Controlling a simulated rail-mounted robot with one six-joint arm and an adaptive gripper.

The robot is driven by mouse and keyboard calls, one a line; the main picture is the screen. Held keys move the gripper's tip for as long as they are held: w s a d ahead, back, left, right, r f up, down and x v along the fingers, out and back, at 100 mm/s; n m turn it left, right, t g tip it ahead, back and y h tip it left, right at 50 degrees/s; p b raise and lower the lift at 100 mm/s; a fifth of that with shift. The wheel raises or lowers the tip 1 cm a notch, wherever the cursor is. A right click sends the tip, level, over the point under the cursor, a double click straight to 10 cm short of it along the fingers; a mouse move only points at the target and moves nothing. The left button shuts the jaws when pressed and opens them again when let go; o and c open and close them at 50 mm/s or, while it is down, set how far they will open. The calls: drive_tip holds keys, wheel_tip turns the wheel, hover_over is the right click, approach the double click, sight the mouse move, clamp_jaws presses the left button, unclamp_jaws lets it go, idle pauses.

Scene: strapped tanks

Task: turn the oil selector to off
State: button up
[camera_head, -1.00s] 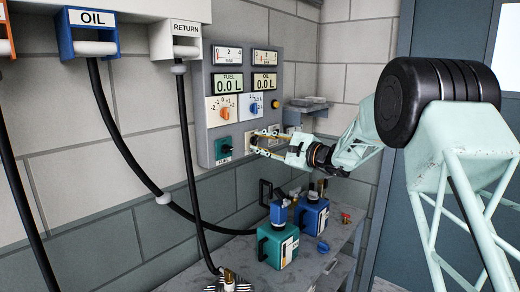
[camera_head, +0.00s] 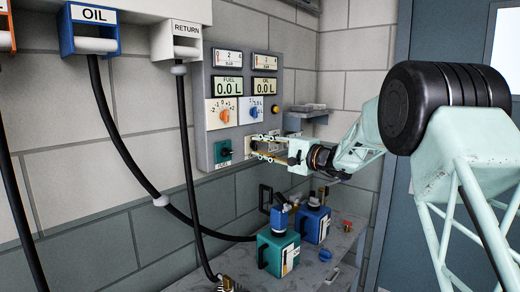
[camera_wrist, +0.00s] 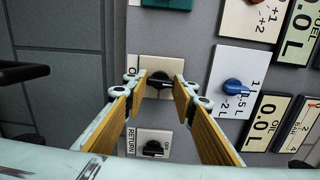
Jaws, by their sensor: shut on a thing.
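The oil selector (camera_wrist: 160,79) is a black knob on a cream plate, centred in the wrist view. Its label is mostly covered; only an "O" shows beside the left finger. My gripper (camera_wrist: 162,84) is shut on the knob, with one fingertip on each side of it. The knob's grip lies roughly sideways in the wrist view; I cannot read which position it points to.
A blue dial (camera_wrist: 235,86) and an orange dial (camera_head: 224,115) sit above. Black hoses (camera_head: 187,150) hang left. Teal (camera_head: 279,252) and blue (camera_head: 314,222) canisters stand on the bench below.

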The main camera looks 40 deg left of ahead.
drive_tip(key=shift+n, duration=0.4)
drive_tip(key=o, duration=0.9)
drive_tip(key=d, duration=1.2)
drive_tip(key=shift+d, duration=0.1)
idle(0.5)
